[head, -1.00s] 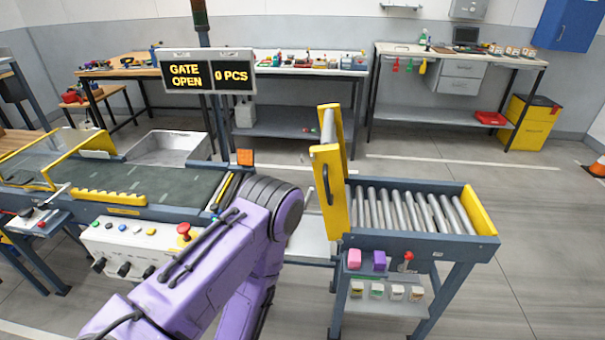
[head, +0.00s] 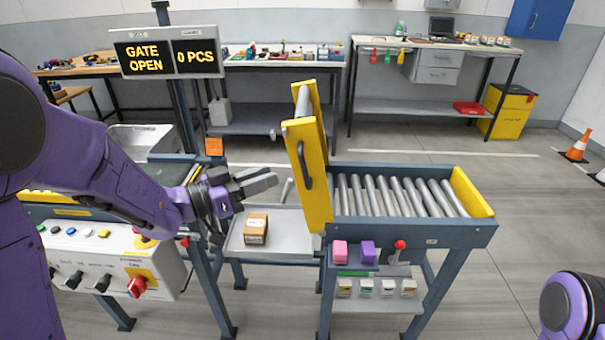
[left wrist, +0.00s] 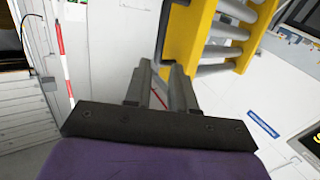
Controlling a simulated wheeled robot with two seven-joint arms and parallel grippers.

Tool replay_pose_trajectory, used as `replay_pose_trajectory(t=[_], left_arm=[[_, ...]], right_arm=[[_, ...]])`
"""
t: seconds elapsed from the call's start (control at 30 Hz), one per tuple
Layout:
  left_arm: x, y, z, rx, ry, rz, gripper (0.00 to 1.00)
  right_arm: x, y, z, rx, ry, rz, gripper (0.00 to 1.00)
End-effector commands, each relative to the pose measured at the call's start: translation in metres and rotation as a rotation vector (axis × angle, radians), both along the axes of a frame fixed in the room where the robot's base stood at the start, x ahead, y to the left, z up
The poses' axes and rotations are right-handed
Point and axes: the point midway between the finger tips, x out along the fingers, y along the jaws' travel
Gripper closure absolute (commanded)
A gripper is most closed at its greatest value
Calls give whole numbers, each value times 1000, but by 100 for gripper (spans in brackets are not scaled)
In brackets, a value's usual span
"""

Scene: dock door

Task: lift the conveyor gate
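The conveyor gate (head: 315,172) is a yellow-sided piece standing steeply raised at the left end of the roller conveyor (head: 400,195). A dark handle (head: 304,165) is on its near yellow side. The sign (head: 170,53) reads GATE OPEN and 0 PCS. My left gripper (head: 274,180) is left of the gate, pointing at it, apart from the handle. In the left wrist view its fingers (left wrist: 160,72) show a narrow empty gap, with the yellow gate (left wrist: 185,38) beyond. My right gripper is out of view.
A brown box (head: 256,228) lies on a grey tray (head: 290,243) below my left gripper. A control box with knobs (head: 115,262) stands at left. Pink and purple blocks (head: 354,251) sit on the conveyor's front.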

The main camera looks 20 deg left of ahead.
Motion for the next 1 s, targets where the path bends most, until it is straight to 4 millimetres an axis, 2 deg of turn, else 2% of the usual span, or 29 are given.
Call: replay_pose_trajectory(t=[0.4,0.53,0.8,0.87,0.9,1.0], left_arm=[[64,-54,2,3,4,-1,75],[73,-62,1,2,2,1,75],[75,-63,0,0,3,2,75],[75,-63,0,0,3,2,95],[75,-63,0,0,3,2,100],[75,-63,0,0,3,2,100]], right_arm=[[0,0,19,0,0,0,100],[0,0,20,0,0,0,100],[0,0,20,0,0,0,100],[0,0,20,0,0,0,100],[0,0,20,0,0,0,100],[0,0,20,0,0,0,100]])
